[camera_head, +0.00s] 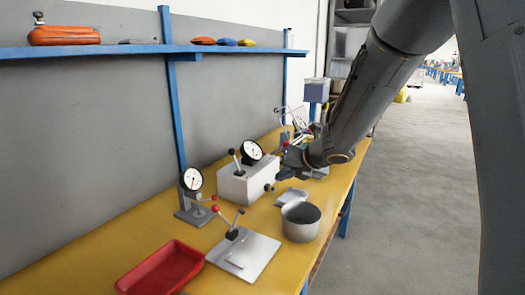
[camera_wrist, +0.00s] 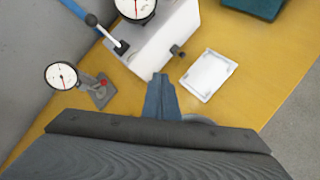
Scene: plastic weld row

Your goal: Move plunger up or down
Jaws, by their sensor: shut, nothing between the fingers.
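No part stands out clearly as the plunger. A white box (camera_head: 245,184) carries a round dial gauge (camera_head: 251,152) and a lever with a black knob (camera_head: 232,152). A dark knob (camera_wrist: 178,52) sticks out of its side in the wrist view. My gripper (camera_head: 282,177) is by the right side of the white box. In the wrist view my gripper (camera_wrist: 161,82) is shut and empty, in front of the box; contact cannot be told.
A metal cup (camera_head: 300,226), a pale flat part (camera_wrist: 208,75), a grey plate with a lever (camera_head: 253,257) and a red tray (camera_head: 165,268) are on the yellow table (camera_head: 85,255). A blue shelf (camera_head: 115,51) runs along the grey panel. Open floor (camera_head: 425,190) lies right.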

